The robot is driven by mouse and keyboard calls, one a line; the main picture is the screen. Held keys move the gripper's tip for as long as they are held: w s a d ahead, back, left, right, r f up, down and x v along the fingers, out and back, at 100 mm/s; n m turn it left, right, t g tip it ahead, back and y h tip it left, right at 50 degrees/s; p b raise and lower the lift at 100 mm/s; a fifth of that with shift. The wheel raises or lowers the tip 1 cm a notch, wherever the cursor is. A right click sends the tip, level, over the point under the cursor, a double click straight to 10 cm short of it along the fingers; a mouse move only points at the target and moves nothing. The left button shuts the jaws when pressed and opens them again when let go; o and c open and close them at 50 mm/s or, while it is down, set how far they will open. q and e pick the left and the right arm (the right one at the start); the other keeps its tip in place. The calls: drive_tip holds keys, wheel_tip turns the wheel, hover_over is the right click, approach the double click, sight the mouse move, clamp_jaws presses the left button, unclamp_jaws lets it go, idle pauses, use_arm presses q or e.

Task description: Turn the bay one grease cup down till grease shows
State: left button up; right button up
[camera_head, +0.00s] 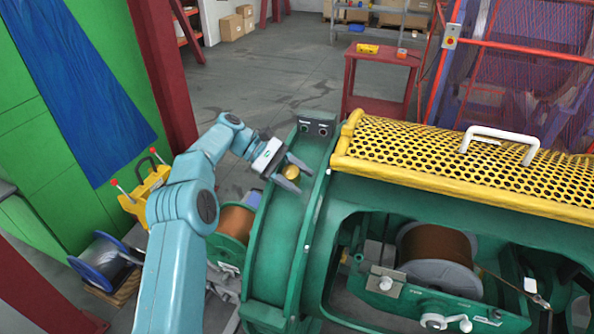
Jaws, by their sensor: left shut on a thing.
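The grease cup (291,172) is a small brass-coloured round cap on the green machine frame (275,240), left of the yellow mesh guard. My left gripper (291,175) reaches in from the left, with its grey fingers on either side of the cup, shut on it. The fingers partly cover the cup, and no grease can be made out at this size. My right gripper is not in view.
A yellow perforated guard (450,160) with a white handle (500,137) covers the machine to the right. Below it, a copper wire bobbin (437,250) sits in an open bay. A small control panel (315,127) stands behind the cup. A red stand (378,75) is farther back.

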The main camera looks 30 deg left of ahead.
use_arm(q)
drive_tip(key=shift+f, duration=0.1)
idle(0.3)
drive_tip(key=o, duration=1)
drive_tip(key=shift+c, duration=0.2)
